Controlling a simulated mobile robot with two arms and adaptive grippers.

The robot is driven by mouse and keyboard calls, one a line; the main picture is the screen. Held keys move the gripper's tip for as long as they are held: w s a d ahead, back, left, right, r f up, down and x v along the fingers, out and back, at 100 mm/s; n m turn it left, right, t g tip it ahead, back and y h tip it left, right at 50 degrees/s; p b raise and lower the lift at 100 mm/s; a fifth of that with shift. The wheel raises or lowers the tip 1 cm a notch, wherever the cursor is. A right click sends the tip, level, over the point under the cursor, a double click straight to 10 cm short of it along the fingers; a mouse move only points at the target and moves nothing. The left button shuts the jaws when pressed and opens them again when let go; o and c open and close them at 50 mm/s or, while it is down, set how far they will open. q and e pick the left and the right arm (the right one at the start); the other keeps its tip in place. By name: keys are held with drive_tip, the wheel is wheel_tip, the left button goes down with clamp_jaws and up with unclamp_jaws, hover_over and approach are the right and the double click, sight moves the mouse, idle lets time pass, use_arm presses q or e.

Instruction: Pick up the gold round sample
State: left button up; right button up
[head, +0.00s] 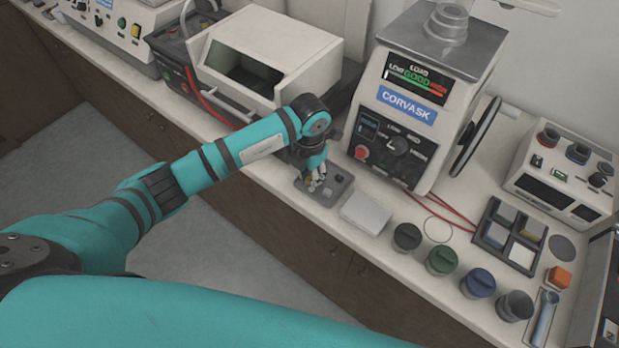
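My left gripper (316,183) reaches down over a small grey sample tray (329,199) on the bench in the head view. Its fingertips are at the tray's left part. A small yellowish spot shows by the fingertips and may be the gold round sample, but the fingers cover most of it. I cannot tell whether the fingers are open or closed on it. Dark pieces sit in the tray to the right of the fingers. My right gripper is not in view.
The CORVASK press (401,140) stands behind the tray, and a white open-fronted box (283,50) is behind my arm. A pale block (365,214) lies right of the tray. Several lidded jars, including a green one (442,259), line the front edge. A compartment tray (511,236) is farther right.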

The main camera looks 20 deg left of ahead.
use_arm(q)
drive_tip(key=shift+c, duration=0.3)
clamp_jaws()
drive_tip(key=shift+r, duration=0.2)
